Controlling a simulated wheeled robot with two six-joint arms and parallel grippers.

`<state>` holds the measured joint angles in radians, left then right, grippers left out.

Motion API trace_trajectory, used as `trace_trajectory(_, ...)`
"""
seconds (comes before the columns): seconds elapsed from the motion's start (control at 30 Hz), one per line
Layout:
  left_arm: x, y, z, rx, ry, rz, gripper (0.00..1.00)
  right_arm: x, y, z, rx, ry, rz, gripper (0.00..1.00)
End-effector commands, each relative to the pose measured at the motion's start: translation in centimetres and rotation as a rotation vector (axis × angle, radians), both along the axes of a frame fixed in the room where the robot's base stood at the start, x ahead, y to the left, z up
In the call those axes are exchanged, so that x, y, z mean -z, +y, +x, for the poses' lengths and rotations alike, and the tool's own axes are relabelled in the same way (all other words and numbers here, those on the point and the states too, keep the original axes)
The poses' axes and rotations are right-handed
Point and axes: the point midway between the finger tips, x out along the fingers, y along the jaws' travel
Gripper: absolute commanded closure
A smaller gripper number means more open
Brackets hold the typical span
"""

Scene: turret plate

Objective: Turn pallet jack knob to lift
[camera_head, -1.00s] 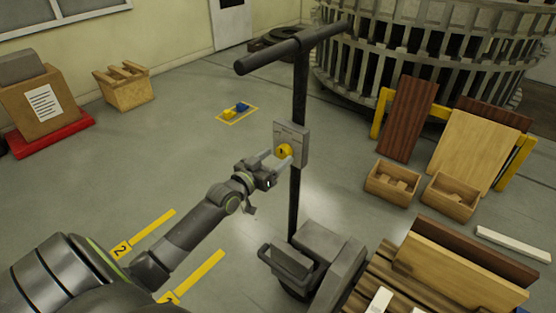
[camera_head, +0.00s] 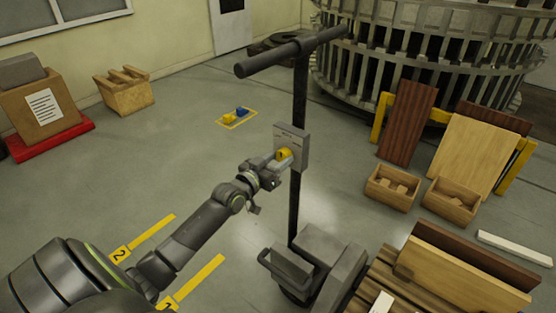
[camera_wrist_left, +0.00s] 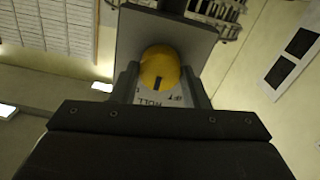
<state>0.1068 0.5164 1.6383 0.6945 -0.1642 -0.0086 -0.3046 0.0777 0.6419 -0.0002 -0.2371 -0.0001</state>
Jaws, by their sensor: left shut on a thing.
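The yellow knob (camera_head: 283,154) is on a grey control plate (camera_head: 292,139) fixed to the black upright handle of the pallet jack (camera_head: 299,110). My left gripper (camera_head: 281,160) is at the plate, shut on the knob. In the left wrist view the knob (camera_wrist_left: 160,72) sits between the two fingers and shows a dark mark at its lower edge. The jack's base (camera_head: 316,258) stands below on the floor. My right gripper is not in view.
A pallet loaded with boards (camera_head: 455,262) stands right of the jack base. Wooden crates (camera_head: 391,187) and leaning panels (camera_head: 473,150) are farther right. Yellow floor strips (camera_head: 193,281) lie below my left arm. Floor left of the jack is mostly clear.

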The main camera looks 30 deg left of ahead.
Motion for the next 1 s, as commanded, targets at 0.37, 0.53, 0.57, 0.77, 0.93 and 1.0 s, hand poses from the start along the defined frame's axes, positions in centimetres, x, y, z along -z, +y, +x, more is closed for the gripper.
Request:
trace_trajectory(0.37, 0.0, 0.0, 0.0, 0.001, 0.012, -0.147, 0.82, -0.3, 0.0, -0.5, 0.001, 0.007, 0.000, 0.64)
trace_trajectory(0.53, 0.0, 0.1, 0.0, 0.000, 0.022, -0.288, 0.82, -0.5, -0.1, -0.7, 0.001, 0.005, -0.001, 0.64)
trace_trajectory(0.57, 0.0, 0.1, 0.0, 0.000, 0.025, -0.316, 0.82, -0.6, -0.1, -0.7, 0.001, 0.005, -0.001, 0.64)
trace_trajectory(0.77, 0.0, 0.1, 0.0, 0.000, 0.040, -0.497, 0.82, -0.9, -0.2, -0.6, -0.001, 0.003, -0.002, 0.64)
trace_trajectory(0.93, 0.1, 0.1, 0.0, 0.000, 0.050, -0.636, 0.82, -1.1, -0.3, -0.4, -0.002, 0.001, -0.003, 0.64)
trace_trajectory(1.0, 0.1, 0.1, 0.0, 0.000, 0.055, -0.686, 0.82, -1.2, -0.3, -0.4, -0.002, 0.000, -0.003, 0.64)
